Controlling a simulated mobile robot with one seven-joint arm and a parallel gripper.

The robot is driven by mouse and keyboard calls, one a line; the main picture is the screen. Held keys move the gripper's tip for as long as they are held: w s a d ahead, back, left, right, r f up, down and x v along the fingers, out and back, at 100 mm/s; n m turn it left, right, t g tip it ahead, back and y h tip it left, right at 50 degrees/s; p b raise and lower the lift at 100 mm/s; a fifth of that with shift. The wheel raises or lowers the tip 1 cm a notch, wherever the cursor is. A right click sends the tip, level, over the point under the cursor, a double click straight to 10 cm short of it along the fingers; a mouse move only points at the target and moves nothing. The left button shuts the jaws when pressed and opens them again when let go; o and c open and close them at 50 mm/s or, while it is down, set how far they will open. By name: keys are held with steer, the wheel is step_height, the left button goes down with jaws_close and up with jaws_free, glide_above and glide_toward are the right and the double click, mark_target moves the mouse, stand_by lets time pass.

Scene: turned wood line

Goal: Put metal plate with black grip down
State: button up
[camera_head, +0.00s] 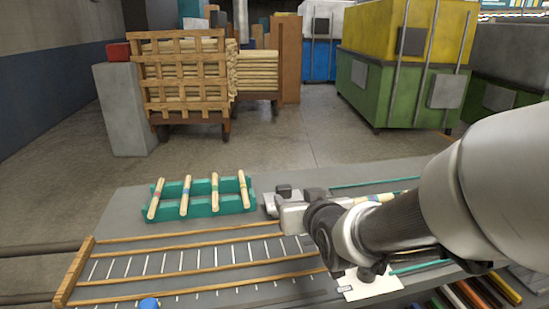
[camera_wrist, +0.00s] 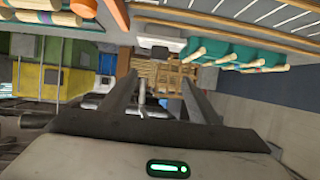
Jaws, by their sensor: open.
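The metal plate (camera_head: 269,205) is light grey, with a black grip (camera_head: 284,191) on top. It rests on the grey table just beyond my gripper, which partly hides it in the head view. In the wrist view the plate (camera_wrist: 162,30) shows at the top middle, with its dark grip (camera_wrist: 153,53) toward the fingertips. My gripper (camera_wrist: 158,75) is open, with its two fingers spread apart and nothing seen held between them. The plate appears apart from the fingers.
A teal rack (camera_head: 203,211) with several banded wooden sticks stands left of the plate. A wooden-railed, marked board (camera_head: 190,262) lies in front. A white card (camera_head: 368,287) lies near my arm. Wooden crates (camera_head: 180,75) and green-yellow bins (camera_head: 400,95) stand beyond the table.

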mark_target(285, 191)
steer(key=p+x, duration=0.1)
steer(key=p, duration=0.4)
steer(key=p+x, duration=0.1)
steer(key=p, duration=0.4)
steer(key=shift+w+r, duration=0.15)
steer(key=shift+w, duration=0.15)
steer(key=x, duration=0.7)
steer(key=shift+w+f+b, duration=0.15)
steer(key=shift+f+b, duration=0.2)
steer(key=shift+f, duration=0.2)
steer(key=shift+f+x, duration=0.15)
steer(key=shift+x, duration=1.15)
steer(key=shift+f+x, duration=0.15)
steer(key=shift+x, duration=1.2)
steer(key=shift+d, duration=0.1)
jaws_close()
steer(key=shift+r, duration=0.25)
